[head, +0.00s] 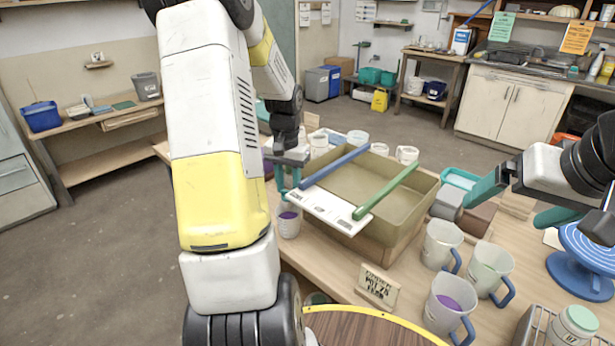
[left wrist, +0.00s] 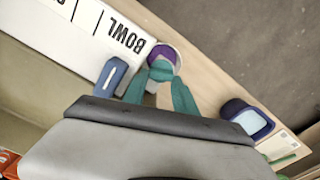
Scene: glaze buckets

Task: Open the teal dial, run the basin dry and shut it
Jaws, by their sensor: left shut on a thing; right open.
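The tan basin (head: 365,195) stands on the wooden table with murky olive liquid in it. My left gripper (head: 288,184) is at its near left corner. In the left wrist view its teal fingers (left wrist: 160,82) close on a small teal piece, which looks like the teal dial (left wrist: 160,69); the fingers hide most of it. A white cup with purple inside (head: 288,221) stands right below; it also shows in the left wrist view (left wrist: 164,52). Whether liquid runs is hidden. My right gripper (head: 522,200) is open and empty, right of the basin.
A blue bar (head: 335,166) and a green bar (head: 385,191) lie across the basin, by a white lettered board (head: 328,208). Several mugs, one holding purple (head: 447,301), stand at front right. A sign (head: 377,286) and blue turntable (head: 584,262) are nearby.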

